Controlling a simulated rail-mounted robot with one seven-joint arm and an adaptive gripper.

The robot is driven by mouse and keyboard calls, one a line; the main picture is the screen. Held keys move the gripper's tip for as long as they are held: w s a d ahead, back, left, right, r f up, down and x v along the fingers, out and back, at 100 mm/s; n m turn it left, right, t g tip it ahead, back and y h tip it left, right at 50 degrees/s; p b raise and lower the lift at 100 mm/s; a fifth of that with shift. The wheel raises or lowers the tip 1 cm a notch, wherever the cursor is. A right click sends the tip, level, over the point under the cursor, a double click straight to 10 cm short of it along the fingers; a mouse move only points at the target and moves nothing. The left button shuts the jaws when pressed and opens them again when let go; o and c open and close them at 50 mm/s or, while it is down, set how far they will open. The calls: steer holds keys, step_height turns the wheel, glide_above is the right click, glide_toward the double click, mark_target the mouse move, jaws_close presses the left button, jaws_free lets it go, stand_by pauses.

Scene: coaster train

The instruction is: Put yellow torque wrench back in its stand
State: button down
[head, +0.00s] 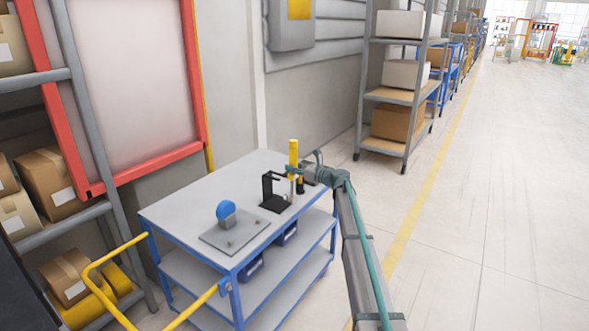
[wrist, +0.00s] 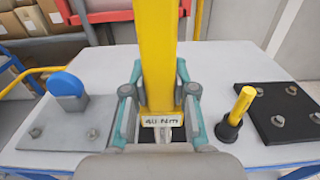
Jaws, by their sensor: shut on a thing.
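The yellow torque wrench (head: 293,153) is upright above the cart, yellow handle on top and a silver shaft below. In the wrist view the wrench (wrist: 158,55) fills the middle, with a "40 Nm" label low on it. My gripper (head: 293,170) is shut on its handle; both fingers (wrist: 160,112) flank it in the wrist view. The black stand (head: 271,191), with a base, a post and a short arm, is just left of the wrench in the head view. The wrench appears beside the stand; I cannot tell if they touch. In the wrist view the wrench and gripper mostly hide the stand.
A grey plate (head: 235,232) with a blue-topped part (head: 226,211) lies on the cart top (head: 180,209). In the wrist view, a smaller yellow-handled tool (wrist: 242,105) stands right of my gripper, beside a black plate (wrist: 270,120) with several bolts. Shelves flank the cart.

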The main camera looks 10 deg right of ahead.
steer(key=x, duration=0.8)
steer(key=shift+r, duration=0.25)
stand_by(3.0)
steer(key=shift+a+f, duration=0.15)
steer(key=shift+f, duration=0.7)
stand_by(1.3)
steer(key=c, duration=0.9)
jaws_free()
